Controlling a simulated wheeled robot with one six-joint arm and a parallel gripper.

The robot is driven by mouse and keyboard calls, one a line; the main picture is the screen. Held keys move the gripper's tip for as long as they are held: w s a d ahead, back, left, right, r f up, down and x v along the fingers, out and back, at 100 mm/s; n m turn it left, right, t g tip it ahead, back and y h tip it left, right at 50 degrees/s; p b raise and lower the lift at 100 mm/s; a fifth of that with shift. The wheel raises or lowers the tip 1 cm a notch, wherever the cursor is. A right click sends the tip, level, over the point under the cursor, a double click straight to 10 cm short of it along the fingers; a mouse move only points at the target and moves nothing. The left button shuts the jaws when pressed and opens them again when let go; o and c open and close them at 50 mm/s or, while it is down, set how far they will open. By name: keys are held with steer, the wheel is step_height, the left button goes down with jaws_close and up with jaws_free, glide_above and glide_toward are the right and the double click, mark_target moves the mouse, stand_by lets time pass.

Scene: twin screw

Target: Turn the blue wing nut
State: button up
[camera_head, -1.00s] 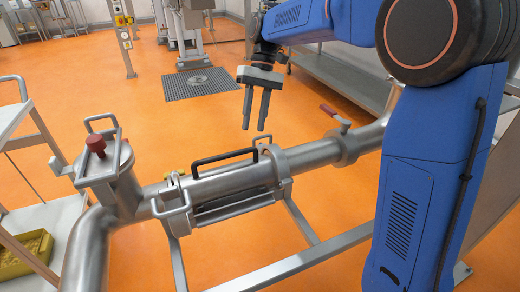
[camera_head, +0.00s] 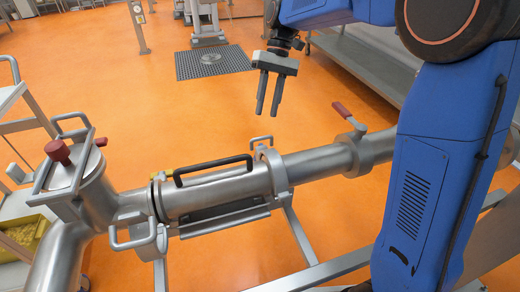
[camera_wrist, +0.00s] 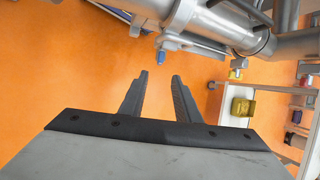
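A small blue part (camera_wrist: 160,58), likely the blue wing nut, shows in the wrist view below a steel clamp on the pipe. It is too small to see its wings. I cannot make it out in the head view. My gripper (camera_head: 268,112) hangs beyond the pipe in the head view, fingers down and apart, with nothing between them. In the wrist view my gripper (camera_wrist: 160,76) points toward the blue part, which sits ahead of the gap between the fingertips and apart from them.
The steel pipe (camera_head: 316,162) carries a black handle (camera_head: 212,165), a clamp ring (camera_head: 272,170), a red-handled valve lever (camera_head: 344,112) and a red knob (camera_head: 57,150). A yellow bin (camera_head: 25,232) is at the left. Orange floor beyond the pipe is clear around my gripper.

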steer(key=x, duration=1.4)
steer(key=shift+f, duration=0.2)
jaws_close()
